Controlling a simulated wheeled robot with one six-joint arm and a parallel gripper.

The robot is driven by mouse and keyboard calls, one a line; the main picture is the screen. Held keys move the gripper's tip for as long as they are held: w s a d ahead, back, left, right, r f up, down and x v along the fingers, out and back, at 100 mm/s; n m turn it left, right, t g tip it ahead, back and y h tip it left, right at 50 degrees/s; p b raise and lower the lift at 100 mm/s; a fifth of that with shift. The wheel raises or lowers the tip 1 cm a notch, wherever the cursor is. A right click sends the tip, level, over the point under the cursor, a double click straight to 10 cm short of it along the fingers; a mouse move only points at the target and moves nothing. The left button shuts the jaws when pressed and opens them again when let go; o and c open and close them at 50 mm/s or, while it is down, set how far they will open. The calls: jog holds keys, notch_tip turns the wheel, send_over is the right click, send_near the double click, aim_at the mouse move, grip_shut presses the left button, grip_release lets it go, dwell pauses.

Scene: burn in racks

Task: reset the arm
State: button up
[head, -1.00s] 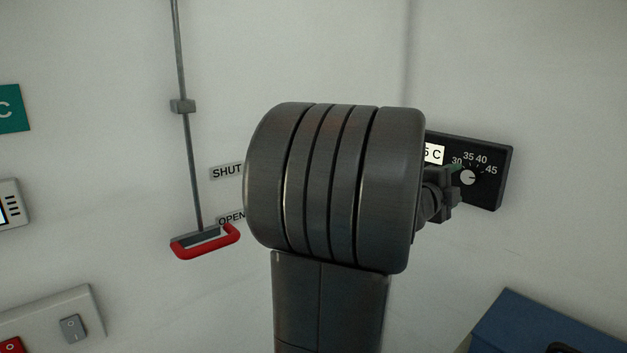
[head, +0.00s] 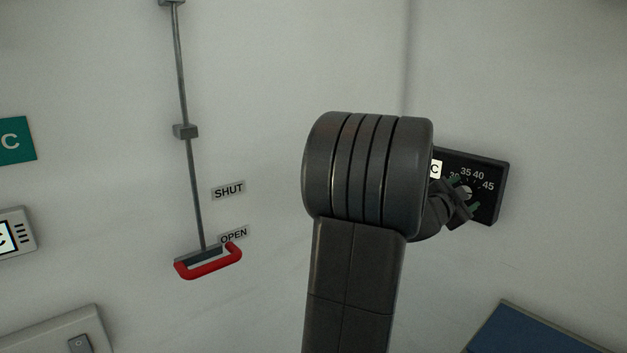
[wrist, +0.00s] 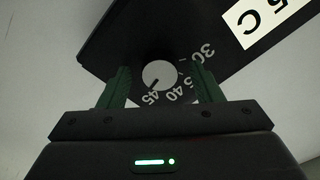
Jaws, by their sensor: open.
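My gripper (head: 464,195) is open in front of the dark dial panel on the right in the head view. In the wrist view its two green fingers (wrist: 160,86) stand apart, one on each side of the round pale knob (wrist: 159,74), with gaps and no visible contact. The knob's dark mark points toward 45. The dial panel (wrist: 125,40) carries printed numbers and a white label ending in "5 C" (wrist: 265,18). In the head view my arm hides part of the panel (head: 492,208), and the gripper partly covers the knob.
Left of my arm, a red handle (head: 208,265) hangs on a grey rod (head: 190,175), beside OPEN (head: 233,235) and SHUT (head: 228,190) labels. A switch plate (head: 50,335) is lower left. A blue box (head: 530,335) is lower right. The wall between handle and arm is clear.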

jog(key=shift+n+p, duration=1.3)
jog(key=shift+n, duration=2.7)
jog(key=shift+s, duration=0.1)
